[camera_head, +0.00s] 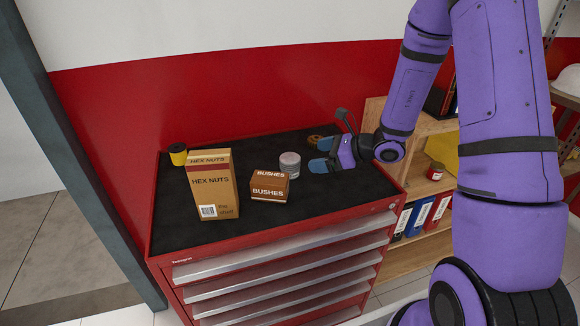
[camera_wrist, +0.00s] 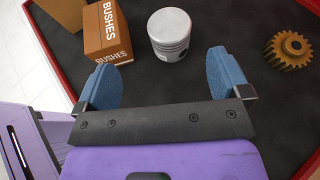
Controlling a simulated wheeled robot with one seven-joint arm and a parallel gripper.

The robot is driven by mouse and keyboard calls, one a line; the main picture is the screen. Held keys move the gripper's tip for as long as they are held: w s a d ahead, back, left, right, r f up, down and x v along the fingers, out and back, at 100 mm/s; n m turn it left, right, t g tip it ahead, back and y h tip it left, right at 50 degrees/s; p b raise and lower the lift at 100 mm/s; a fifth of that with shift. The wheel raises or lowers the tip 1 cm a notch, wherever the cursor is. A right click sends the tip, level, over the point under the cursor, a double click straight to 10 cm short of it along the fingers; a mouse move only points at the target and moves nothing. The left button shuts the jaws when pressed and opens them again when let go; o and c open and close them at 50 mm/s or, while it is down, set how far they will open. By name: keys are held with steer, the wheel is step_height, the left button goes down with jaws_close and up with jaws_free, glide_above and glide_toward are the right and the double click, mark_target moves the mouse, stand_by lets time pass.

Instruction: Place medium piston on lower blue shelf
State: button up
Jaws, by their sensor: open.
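A grey metal piston (camera_head: 289,164) stands upright on the black top of the red tool cabinet, just right of the BUSHES box. In the wrist view the piston (camera_wrist: 169,35) is ahead of the fingers, between their lines but beyond the tips. My gripper (camera_head: 318,154) is open and empty, low over the cabinet top to the right of the piston; its blue fingers (camera_wrist: 163,76) show wide apart. No blue shelf shows clearly in either view. It is the only piston in sight, so I cannot compare its size.
A BUSHES box (camera_head: 269,186), a tall HEX NUTS box (camera_head: 212,184) and a yellow-black spool (camera_head: 178,154) stand left of the piston. A brass gear (camera_wrist: 288,50) lies to its right. A wooden shelf (camera_head: 425,129) with binders is right of the cabinet (camera_head: 283,262).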

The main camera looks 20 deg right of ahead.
mark_target(290, 164)
steer(key=shift+w+d+f+m+t+h, duration=0.15)
steer(key=shift+w+f+m, duration=0.1)
steer(key=shift+f, duration=0.15)
steer(key=shift+w+d+f+m+t+h, duration=0.15)
steer(key=shift+f+m, duration=0.1)
steer(key=shift+f, duration=0.15)
steer(key=x, duration=0.5)
steer(key=shift+a, duration=0.1)
steer(key=shift+f+x, duration=0.15)
steer(key=shift+x, duration=1.2)
steer(key=shift+f+x, duration=0.1)
steer(key=shift+x, duration=1.25)
steer(key=shift+s, duration=0.15)
steer(key=c, duration=1.3)
steer(key=shift+o, duration=0.2)
